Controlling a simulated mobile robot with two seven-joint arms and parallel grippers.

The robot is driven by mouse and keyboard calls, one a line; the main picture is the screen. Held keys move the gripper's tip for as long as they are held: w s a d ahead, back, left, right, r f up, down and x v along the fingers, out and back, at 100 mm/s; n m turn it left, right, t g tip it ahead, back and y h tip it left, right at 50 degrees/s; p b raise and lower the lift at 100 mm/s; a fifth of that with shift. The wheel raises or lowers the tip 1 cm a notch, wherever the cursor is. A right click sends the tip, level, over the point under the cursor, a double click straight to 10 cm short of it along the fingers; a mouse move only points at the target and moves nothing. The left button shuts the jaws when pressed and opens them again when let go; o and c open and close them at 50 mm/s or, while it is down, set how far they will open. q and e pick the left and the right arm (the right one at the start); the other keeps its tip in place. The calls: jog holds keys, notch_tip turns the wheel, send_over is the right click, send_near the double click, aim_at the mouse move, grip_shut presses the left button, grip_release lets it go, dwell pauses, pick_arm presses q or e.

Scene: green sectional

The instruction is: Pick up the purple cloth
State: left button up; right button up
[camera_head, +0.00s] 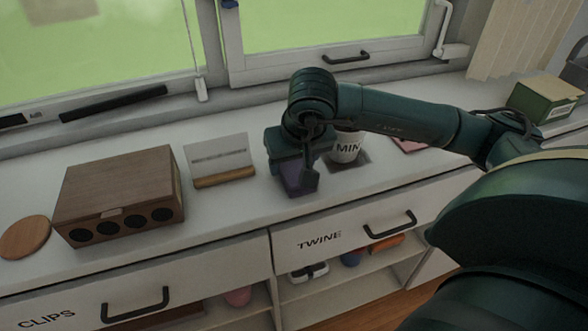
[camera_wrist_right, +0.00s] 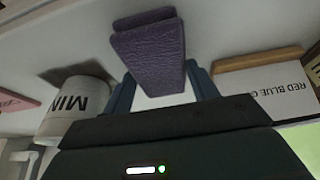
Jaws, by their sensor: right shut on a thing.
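The purple cloth (camera_head: 297,178) is a folded, textured piece on the white counter top under my right gripper in the head view. It also shows in the right wrist view (camera_wrist_right: 150,58), upright between the fingers. My right gripper (camera_head: 305,180) points down and is shut on the cloth. In the wrist view its two fingers (camera_wrist_right: 162,90) stand on either side of the cloth. In the head view the gripper hides part of the cloth, and I cannot tell whether it touches the counter. My left gripper is not in view.
A white mug marked MIN (camera_head: 346,149) stands close to the right of the gripper. A card in a wooden holder (camera_head: 220,162) and a brown wooden box (camera_head: 118,193) stand to the left. A green box (camera_head: 543,100) is far right. Drawer handles (camera_head: 390,224) jut out below.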

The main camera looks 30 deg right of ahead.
aim_at(293, 164)
jog(key=shift+c, duration=0.8)
jog(key=shift+r+p, duration=0.2)
jog(key=shift+p, duration=0.1)
notch_tip(293, 164, up, 10)
jog(key=o, duration=0.5)
jog(key=shift+c, duration=0.2)
jog(key=c, duration=0.3)
